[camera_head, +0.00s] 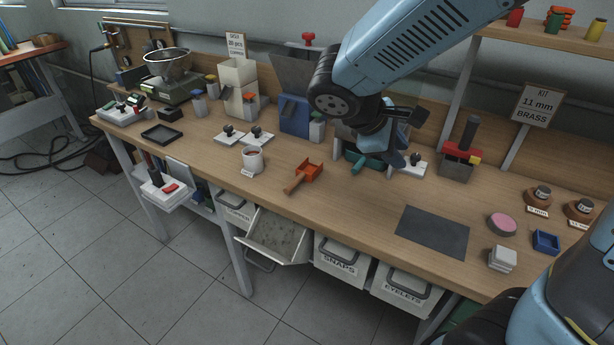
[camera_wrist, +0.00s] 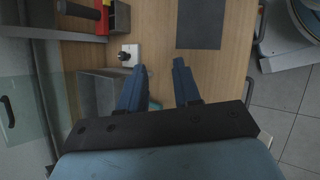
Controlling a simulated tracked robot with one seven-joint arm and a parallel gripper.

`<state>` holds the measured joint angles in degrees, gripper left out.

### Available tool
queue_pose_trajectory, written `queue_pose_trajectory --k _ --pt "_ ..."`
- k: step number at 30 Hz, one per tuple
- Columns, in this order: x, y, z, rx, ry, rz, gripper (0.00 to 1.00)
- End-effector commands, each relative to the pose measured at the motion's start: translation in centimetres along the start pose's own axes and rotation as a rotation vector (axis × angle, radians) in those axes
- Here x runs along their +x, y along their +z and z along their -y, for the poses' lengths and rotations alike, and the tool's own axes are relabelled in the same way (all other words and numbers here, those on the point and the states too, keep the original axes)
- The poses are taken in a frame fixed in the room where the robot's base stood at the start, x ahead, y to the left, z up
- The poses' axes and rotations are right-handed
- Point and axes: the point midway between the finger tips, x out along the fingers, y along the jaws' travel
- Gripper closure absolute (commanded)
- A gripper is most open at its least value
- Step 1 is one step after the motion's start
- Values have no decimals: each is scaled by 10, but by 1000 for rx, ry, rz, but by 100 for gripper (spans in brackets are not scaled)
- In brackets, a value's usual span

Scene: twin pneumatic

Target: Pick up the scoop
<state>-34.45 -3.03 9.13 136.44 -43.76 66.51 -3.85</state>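The orange scoop (camera_head: 308,172) lies on the wooden bench near its front edge, in the middle of the head view. Its handle points to the lower left, toward the edge. My gripper (camera_head: 397,157) hangs above the bench to the right of the scoop, apart from it. In the wrist view my gripper (camera_wrist: 160,75) shows two blue fingers spread apart with nothing between them. The scoop does not show in the wrist view.
A white cup (camera_head: 253,162) stands left of the scoop. A teal-based machine (camera_head: 362,160) is partly hidden behind my gripper. A dark mat (camera_head: 432,232) lies to the right. An open drawer (camera_head: 277,237) juts out below the front edge. Bench between scoop and mat is clear.

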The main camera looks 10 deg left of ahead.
Motion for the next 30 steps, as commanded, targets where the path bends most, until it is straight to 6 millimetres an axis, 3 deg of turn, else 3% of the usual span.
queue_pose_trajectory --k 8,18,24,30 --pt "-17 -94 22 -407 257 71 67" --pt "-49 -209 90 -830 608 98 67" --pt "-62 -246 126 -965 739 93 67" --pt "-60 -259 132 -1001 778 91 67"
